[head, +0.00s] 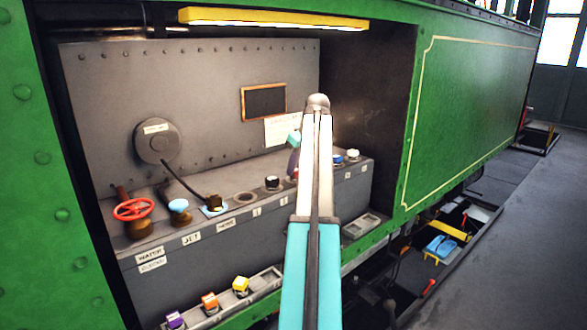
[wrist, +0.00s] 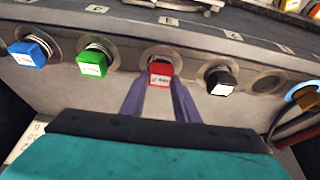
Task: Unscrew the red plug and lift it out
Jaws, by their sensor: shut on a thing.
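The red plug (wrist: 161,70) is a square-headed cap with a white label, in the middle of the wrist view. Silvery thread shows between its head and its round socket in the grey ledge (head: 240,230). The purple fingers of my gripper (wrist: 160,84) are shut on the head from both sides. How deep the thread still sits in the socket cannot be told.
In the wrist view a green plug (wrist: 91,63) and a blue plug (wrist: 27,52) stand left of the red one, and a black plug (wrist: 221,82) right. An empty socket (wrist: 266,82) lies beyond. A low tray (head: 218,315) holds purple, orange and yellow blocks. A red handwheel (head: 134,209) stands far left.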

